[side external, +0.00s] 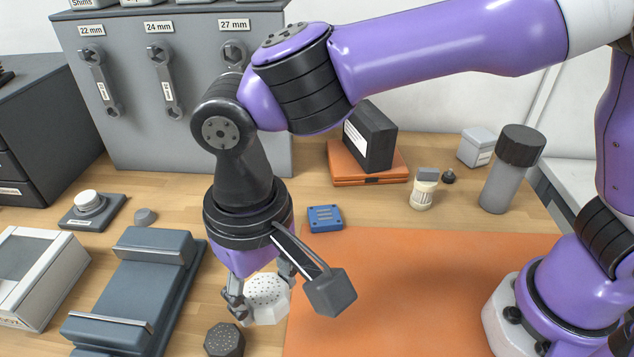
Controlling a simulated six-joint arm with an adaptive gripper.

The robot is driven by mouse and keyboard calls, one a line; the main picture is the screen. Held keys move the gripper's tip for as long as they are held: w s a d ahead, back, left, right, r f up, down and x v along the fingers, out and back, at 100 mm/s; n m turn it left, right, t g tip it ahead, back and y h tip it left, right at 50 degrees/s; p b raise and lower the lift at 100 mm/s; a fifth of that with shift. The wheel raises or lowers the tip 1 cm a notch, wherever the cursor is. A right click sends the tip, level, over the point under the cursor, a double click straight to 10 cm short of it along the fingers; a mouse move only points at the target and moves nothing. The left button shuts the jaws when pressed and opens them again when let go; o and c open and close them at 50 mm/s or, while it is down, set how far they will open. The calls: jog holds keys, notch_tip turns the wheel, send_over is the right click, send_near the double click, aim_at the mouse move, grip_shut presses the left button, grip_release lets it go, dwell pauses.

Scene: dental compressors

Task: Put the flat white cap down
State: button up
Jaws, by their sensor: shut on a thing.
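The flat white cap (266,304) is a low, many-sided white piece with small holes dotted over its top. My gripper (262,290) points down and is shut on it, with one grey finger at its left side and the other at its back right. The cap looks level and is at or just above the wooden bench (190,338), left of the orange mat (420,275). I cannot tell whether its underside touches the bench. The upper back of the cap is partly hidden by my gripper.
A dark many-sided knob (224,340) stands close at the front left of the cap. A blue-grey stand (135,290) lies further left. A small blue block (325,218) sits behind. The orange mat is largely clear. A grey cylinder (508,175) stands at back right.

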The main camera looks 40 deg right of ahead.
jog(key=s+d+f+m, duration=0.1)
jog(key=s+d+f, duration=0.1)
jog(key=d, duration=0.6)
notch_tip(320, 180, down, 8)
jog(key=shift+w+d+r, duration=0.1)
jog(key=o, duration=1.1)
jog(key=shift+o, duration=0.2)
notch_tip(320, 180, up, 12)
jog(key=d+r+t, duration=0.2)
jog(key=d, duration=0.7)
jog(key=s+d+r+t, duration=0.1)
jog(key=d+r+t, duration=0.1)
jog(key=d, duration=0.8)
jog(key=shift+r+t, duration=0.25)
jog(key=shift+t, duration=0.55)
